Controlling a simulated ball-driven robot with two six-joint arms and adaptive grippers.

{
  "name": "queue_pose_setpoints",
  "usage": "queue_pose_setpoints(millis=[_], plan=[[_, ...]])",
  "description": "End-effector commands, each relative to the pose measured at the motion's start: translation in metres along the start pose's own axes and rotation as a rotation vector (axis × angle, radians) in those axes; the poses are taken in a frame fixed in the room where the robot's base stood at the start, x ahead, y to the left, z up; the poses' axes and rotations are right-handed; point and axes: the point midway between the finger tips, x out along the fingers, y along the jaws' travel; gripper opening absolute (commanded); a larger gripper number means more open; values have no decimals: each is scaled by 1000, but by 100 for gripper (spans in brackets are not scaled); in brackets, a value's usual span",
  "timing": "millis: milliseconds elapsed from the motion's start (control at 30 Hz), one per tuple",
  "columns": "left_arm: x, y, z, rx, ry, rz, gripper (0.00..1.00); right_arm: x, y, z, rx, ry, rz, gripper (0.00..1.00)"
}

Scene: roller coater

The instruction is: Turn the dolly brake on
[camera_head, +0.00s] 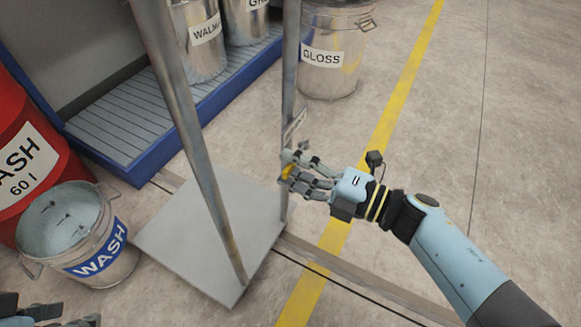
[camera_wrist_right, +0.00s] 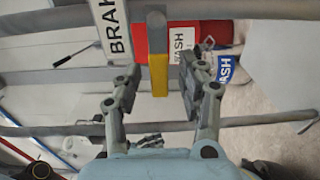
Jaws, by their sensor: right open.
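The dolly is a grey flat platform (camera_head: 180,250) with tall metal posts (camera_head: 205,165). On its right post sits a white label (camera_head: 295,125), which reads "BRAK" in the right wrist view (camera_wrist_right: 112,30), cut off by the frame edge. The brake lever, with a yellow grip (camera_wrist_right: 158,75) and a grey upper end, hangs between the fingers of my right gripper (camera_wrist_right: 158,82). The fingers are open, with gaps on both sides of the lever. In the head view, the right gripper (camera_head: 290,172) is at the post and partly hides the yellow lever. My left gripper (camera_head: 55,320) shows only partly at the bottom left.
A bucket labelled WASH (camera_head: 105,262) and a red drum (camera_head: 30,150) stand left of the dolly. A blue-edged rack (camera_head: 160,152) with cans is behind. A GLOSS can (camera_head: 335,60) stands on the floor behind the post. The floor at right is clear.

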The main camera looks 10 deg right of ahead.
Motion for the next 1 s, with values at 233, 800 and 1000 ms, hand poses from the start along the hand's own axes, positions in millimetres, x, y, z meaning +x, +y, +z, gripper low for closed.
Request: queue_pose_setpoints(millis=[233, 800, 1000], plan=[[6, 0, -1, -1, 27, -2, 40, 10, 0, 0, 0, -1, 0, 40], [6, 0, 0, 0, 25, -2, 40, 9, 0, 0, 1, -1, 0, 0], [6, 0, 0, 0, 25, -2, 40, 9, 0, 0, 1, -1, 0, 0]])
